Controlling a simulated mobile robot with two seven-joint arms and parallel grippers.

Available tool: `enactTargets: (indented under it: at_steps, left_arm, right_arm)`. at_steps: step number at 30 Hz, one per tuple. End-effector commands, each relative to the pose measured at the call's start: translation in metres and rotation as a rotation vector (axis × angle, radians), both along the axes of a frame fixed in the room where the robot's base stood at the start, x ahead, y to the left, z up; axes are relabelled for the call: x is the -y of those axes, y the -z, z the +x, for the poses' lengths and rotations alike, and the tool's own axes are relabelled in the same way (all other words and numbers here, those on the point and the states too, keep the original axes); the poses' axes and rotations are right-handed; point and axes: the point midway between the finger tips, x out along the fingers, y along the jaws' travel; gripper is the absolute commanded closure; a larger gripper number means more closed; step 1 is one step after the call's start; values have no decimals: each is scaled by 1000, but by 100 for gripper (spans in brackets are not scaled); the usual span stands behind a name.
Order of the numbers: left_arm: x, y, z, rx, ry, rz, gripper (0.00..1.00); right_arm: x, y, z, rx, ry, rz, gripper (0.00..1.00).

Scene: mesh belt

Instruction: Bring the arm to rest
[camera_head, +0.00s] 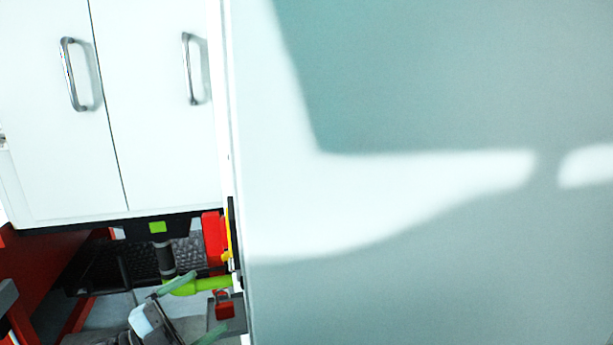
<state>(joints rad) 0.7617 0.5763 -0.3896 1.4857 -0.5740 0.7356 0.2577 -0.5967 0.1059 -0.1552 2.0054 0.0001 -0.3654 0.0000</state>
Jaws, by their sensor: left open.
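My left gripper (194,311) shows at the bottom left of the head view, with a pale body and two greenish fingers spread apart. It is open, and I see nothing held between the fingers. It is in front of the lower part of the machine, near a bright green bar (205,284) and a red padlock (222,306). I cannot tell whether a finger touches the green bar. Most of my left arm is outside the picture. My right gripper is not in view.
A white cabinet (150,120) with two metal handles stands above the dark mesh belt (190,250). A large pale panel (430,240) fills the right side and hides what is behind it. A red frame (40,270) stands at the lower left.

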Motion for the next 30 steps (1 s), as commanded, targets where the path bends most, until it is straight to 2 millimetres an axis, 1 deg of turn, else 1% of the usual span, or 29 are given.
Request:
enactTargets:
  at_steps: [1,3,5,8,9,11,14,15,17,18,20,21,23,24,26,27,29,30]
  left_arm:
    - [4,12,-9,-46,-29,-42,2]
    - [8,31,-19,-115,-76,-96,2]
    - [10,48,-29,-178,-122,-140,2]
    - [11,77,-50,-294,-203,-211,2]
    - [11,90,-59,-343,-237,-238,2]
    - [11,108,-74,-419,-290,-272,2]
    - [9,138,-103,-551,-378,-324,2]
    - [8,150,-115,-607,-415,-342,2]
    - [7,168,-136,-692,-468,-367,2]
    - [6,180,-151,-749,-505,-380,2]
    - [5,197,-175,-837,-558,-399,2]
    - [4,208,-191,-895,-592,-410,2]
    - [3,223,-218,-986,-646,-422,2]
    - [2,233,-237,-1047,-680,-431,2]
    - [1,246,-266,-1138,-730,-439,2]
    - [1,253,-285,-1195,-760,-444,2]
    - [0,262,-312,-1278,-803,-447,2]
    - [1,267,-329,-1327,-827,-449,2]
  right_arm:
    - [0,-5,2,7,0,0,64]
    - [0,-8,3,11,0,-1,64]
    - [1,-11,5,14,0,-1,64]
    - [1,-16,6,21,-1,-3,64]
    - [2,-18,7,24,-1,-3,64]
    - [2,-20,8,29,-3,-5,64]
    - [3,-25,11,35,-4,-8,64]
    - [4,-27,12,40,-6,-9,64]
    - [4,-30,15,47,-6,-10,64]
    - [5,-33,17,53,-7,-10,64]
    - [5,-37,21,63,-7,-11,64]
    - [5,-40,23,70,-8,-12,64]
    - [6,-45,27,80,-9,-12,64]
    - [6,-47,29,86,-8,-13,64]
    - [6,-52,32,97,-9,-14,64]
    - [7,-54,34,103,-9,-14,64]
    - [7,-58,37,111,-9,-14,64]
    - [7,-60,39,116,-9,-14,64]
